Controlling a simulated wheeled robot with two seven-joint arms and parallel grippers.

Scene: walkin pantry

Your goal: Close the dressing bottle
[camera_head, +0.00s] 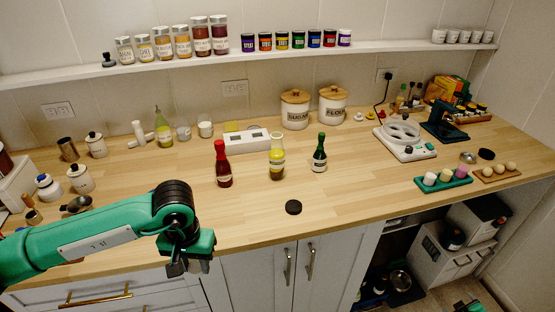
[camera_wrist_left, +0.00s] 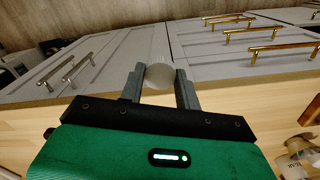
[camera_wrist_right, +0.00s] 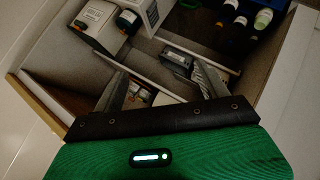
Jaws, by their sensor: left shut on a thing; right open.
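A bottle of yellow-green dressing (camera_head: 277,170) stands upright near the middle of the counter, between a red bottle (camera_head: 223,168) and a dark green bottle (camera_head: 319,158). Its pale top is too small to tell open or capped. My left gripper (camera_head: 178,267) is at the counter's front edge, left of and nearer than the dressing bottle. In the left wrist view it is shut on a pale, translucent round piece (camera_wrist_left: 160,74). My right gripper (camera_wrist_right: 160,88) is open and empty, low over an open storage space; only a green part of that arm (camera_head: 468,306) shows in the head view.
A black round disc (camera_head: 293,207) lies on the counter before the dressing bottle. A white box-like device (camera_head: 246,141) and canisters (camera_head: 295,109) stand behind. Another greenish bottle (camera_head: 163,130) stands back left. The front middle counter is mostly clear.

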